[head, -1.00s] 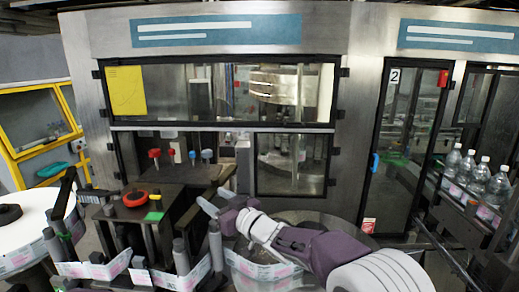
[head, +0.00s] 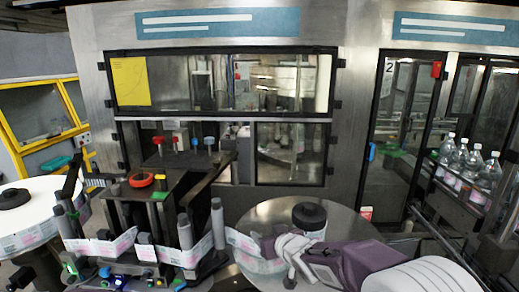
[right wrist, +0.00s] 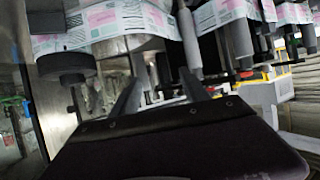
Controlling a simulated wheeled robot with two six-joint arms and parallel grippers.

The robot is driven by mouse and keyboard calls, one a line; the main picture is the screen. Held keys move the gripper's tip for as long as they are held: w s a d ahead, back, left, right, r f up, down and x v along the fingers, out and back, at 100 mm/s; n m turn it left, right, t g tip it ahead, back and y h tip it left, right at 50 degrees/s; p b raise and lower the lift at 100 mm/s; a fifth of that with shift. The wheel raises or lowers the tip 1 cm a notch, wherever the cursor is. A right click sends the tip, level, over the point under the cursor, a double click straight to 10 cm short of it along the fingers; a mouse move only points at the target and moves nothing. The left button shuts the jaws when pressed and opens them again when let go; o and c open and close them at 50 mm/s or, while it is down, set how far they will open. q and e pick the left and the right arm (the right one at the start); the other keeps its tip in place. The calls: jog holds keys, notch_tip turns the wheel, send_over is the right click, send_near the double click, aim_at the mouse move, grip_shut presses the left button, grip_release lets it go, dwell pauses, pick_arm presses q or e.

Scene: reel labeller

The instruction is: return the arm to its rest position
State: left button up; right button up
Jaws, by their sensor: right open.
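My right arm comes in from the lower right of the head view, purple and pale grey. Its gripper (head: 279,260) is low, in front of the steel round plate (head: 350,228) and just right of the label strip (head: 205,250). In the right wrist view the two dark fingers of the gripper (right wrist: 160,88) stand apart with nothing between them. The label strip (right wrist: 110,20) runs across the top of that view. My left gripper is not seen.
A black hub (head: 309,214) stands on the round plate close behind my right gripper. Upright rollers (head: 217,224) stand to its left. A white label reel (head: 30,212) is at far left. Bottles (head: 461,157) stand on a conveyor at right.

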jog(key=s+d+f+g+h+b, duration=0.1)
jog(key=s+d+f, duration=0.1)
jog(key=f, duration=0.1)
jog(key=s+d+f+m+h+b, duration=0.1)
jog(key=s+d+f, duration=0.1)
jog(key=d+f, duration=0.1)
jog(key=s+d+f+m+g+h+b, duration=0.1)
jog(key=s+d+f, duration=0.1)
jog(key=f, duration=0.3)
jog(key=shift+d+g, duration=0.3)
jog(key=shift+d, duration=0.15)
jog(key=s+d+f+m+g+h+b, duration=0.1)
jog(key=s+d+f+g+b, duration=0.1)
jog(key=s+d+f+g, duration=0.2)
jog(key=s+d+f+m+g+b, duration=0.1)
jog(key=s+d+f+g+b, duration=0.2)
jog(key=s+f, duration=0.8)
jog(key=s+g, duration=0.1)
jog(key=s, duration=0.6)
jog(key=shift+s+d+m+h, duration=0.2)
jog(key=shift+d+m+h, duration=0.1)
jog(key=shift+d+h, duration=0.1)
